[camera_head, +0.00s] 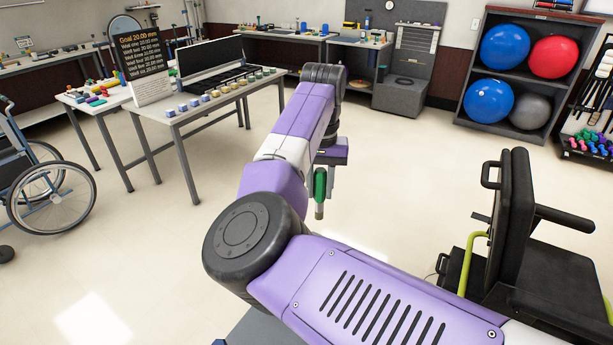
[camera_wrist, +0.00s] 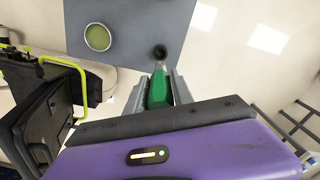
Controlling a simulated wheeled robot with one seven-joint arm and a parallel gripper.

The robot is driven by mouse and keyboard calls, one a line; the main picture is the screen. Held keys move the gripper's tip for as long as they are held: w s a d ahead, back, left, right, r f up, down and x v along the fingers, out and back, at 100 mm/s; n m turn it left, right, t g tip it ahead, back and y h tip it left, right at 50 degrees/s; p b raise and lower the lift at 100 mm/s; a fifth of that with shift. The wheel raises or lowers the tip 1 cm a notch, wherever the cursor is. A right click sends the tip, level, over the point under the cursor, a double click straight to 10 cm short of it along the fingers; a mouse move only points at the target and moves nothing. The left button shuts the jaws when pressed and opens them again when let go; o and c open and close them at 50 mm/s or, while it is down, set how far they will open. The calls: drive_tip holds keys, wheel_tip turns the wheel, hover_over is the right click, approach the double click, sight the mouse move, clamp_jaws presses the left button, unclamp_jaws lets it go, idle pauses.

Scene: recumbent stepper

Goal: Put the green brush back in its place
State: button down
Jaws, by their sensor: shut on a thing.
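The green brush (camera_head: 320,184) hangs upright below my gripper (camera_head: 324,166) in the head view, well above the floor. In the wrist view, the brush (camera_wrist: 158,88) lies between the two grey fingers of my gripper (camera_wrist: 157,96), which are shut on it. Its far end looks dark and round there, pointing away from the wrist. I cannot tell which place on the tables belongs to the brush.
A grey table (camera_head: 177,115) with a row of small blocks, a black rack and a sign stands at left. A wheelchair (camera_head: 45,190) is far left, and a black padded seat (camera_head: 515,220) at right. A round green item (camera_wrist: 98,37) shows in the wrist view. Open floor lies between.

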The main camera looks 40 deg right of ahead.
sight(319, 211)
drive_tip(key=shift+w, duration=0.1)
drive_tip(key=shift+r+p, duration=0.2)
drive_tip(key=shift+p, duration=0.55)
drive_tip(key=shift+f+b, duration=0.9)
drive_tip(key=shift+f, duration=2.8)
drive_tip(key=shift+r+p, duration=0.1)
drive_tip(key=shift+p, duration=0.35)
drive_tip(key=shift+f+p, duration=0.25)
drive_tip(key=shift+p, duration=0.1)
wheel_tip(319, 211, down, 9)
drive_tip(key=b, duration=0.3)
drive_tip(key=shift+r, duration=0.15)
drive_tip(key=c, duration=1)
unclamp_jaws()
